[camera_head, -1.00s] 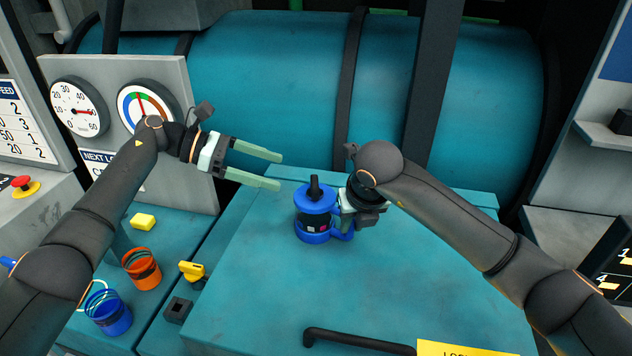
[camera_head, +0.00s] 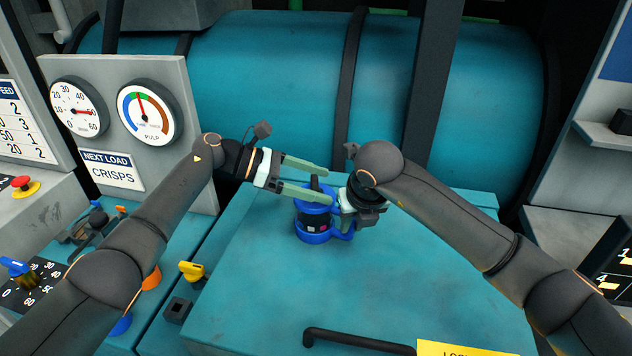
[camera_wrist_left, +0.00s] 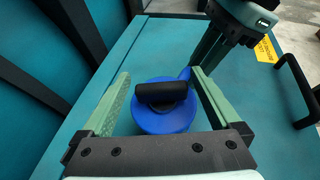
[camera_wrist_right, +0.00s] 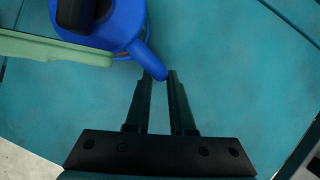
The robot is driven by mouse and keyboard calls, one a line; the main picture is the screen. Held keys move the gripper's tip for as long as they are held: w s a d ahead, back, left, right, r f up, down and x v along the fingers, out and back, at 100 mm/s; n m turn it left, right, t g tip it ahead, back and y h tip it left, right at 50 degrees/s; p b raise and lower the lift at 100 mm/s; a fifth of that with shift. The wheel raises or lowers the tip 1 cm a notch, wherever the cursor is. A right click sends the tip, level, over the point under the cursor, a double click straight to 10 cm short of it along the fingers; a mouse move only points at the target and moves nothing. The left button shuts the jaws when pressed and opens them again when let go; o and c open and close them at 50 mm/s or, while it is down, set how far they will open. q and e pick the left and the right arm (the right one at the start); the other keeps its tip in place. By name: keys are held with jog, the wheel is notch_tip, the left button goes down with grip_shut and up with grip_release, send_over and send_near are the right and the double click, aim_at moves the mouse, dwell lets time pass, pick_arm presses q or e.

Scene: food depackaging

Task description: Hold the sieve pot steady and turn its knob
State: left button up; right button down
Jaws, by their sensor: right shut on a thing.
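The sieve pot (camera_head: 314,229) is blue with a dark band and stands upright on the teal top. Its black bar-shaped knob (camera_wrist_left: 162,92) sits on the blue lid (camera_wrist_left: 166,118). My left gripper (camera_head: 328,184) is open at the knob's height. In the left wrist view its fingers (camera_wrist_left: 162,84) lie on either side of the knob, with gaps, not touching it. My right gripper (camera_head: 345,216) is at the pot's right side. In the right wrist view its narrowly spaced fingertips (camera_wrist_right: 163,76) meet the end of the blue handle (camera_wrist_right: 147,58). The grip itself is partly hidden.
A black bar handle (camera_head: 355,340) and a yellow label (camera_head: 465,348) are at the teal top's front. A yellow knob (camera_head: 193,271) and dark block (camera_head: 178,310) stand left. The teal top's right side is clear.

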pick_arm(q)
jog(key=c, duration=1.2)
jog(key=shift+w+a, duration=0.1)
jog(key=shift+n+t, duration=1)
jog(key=shift+t, duration=0.2)
jog(key=o, duration=1.3)
jog(key=v, duration=1.2)
jog(key=shift+r, duration=0.2)
